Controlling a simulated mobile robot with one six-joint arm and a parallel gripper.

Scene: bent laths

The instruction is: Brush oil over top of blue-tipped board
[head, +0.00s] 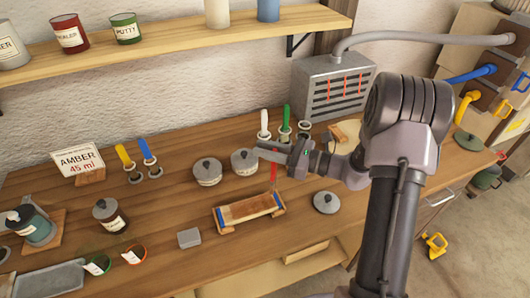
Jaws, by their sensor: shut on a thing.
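The board (250,208) lies in a low wooden cradle near the front of the bench, with blue at both of its ends. My gripper (272,153) is above and behind the board, shut on a slim red thing (273,172) that looks like a brush handle pointing down. Its lower end is above the bench near the board's back right end; whether it touches anything is not clear. A card (80,163) reads "AMBER 45 ml". A dark brown jar (111,216) and a teal can (36,228) stand at left; their contents are not visible.
Lidded grey pots (207,172) stand behind the board. Yellow, blue, white and green handles (286,118) stand in ring holders. A grey lid (327,202) lies right of the board.

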